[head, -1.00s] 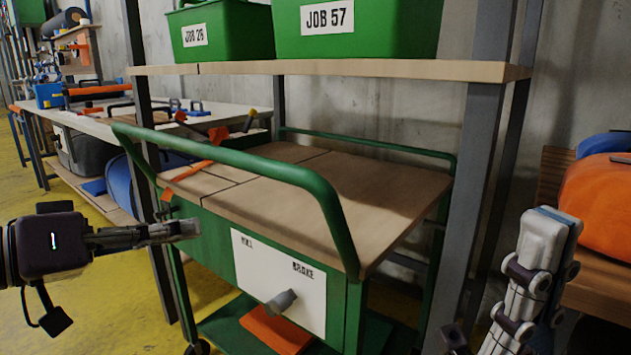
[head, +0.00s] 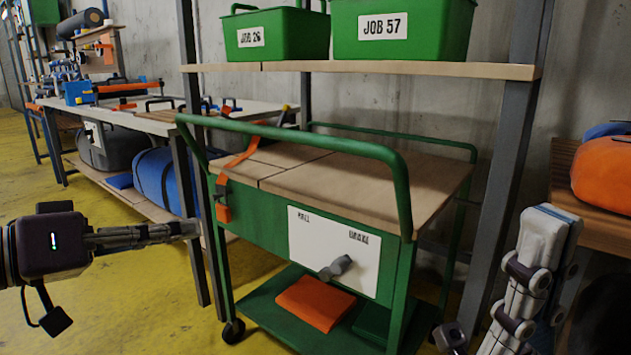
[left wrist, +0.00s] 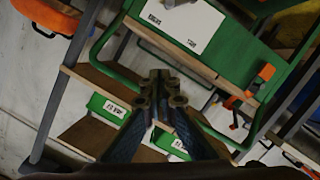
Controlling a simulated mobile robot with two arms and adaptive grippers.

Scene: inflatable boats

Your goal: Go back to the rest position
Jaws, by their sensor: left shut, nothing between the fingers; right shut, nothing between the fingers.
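My left gripper (head: 190,230) is shut and empty. It is held out at the left of the head view, in front of the workbench and left of the green cart (head: 255,222). It also shows in the left wrist view (left wrist: 160,78) with its fingers together. My right gripper (head: 560,220) is shut and empty, pointing up at the lower right of the head view, in front of a rack post. Neither gripper appears to touch anything.
A rack shelf (head: 400,69) carries green bins (head: 400,30) above the cart. A long workbench (head: 150,122) with tools and a blue roll (head: 165,178) beneath stands at left. An orange bundle (head: 605,172) lies on a wooden surface at right. Yellow floor (head: 110,300) is clear at lower left.

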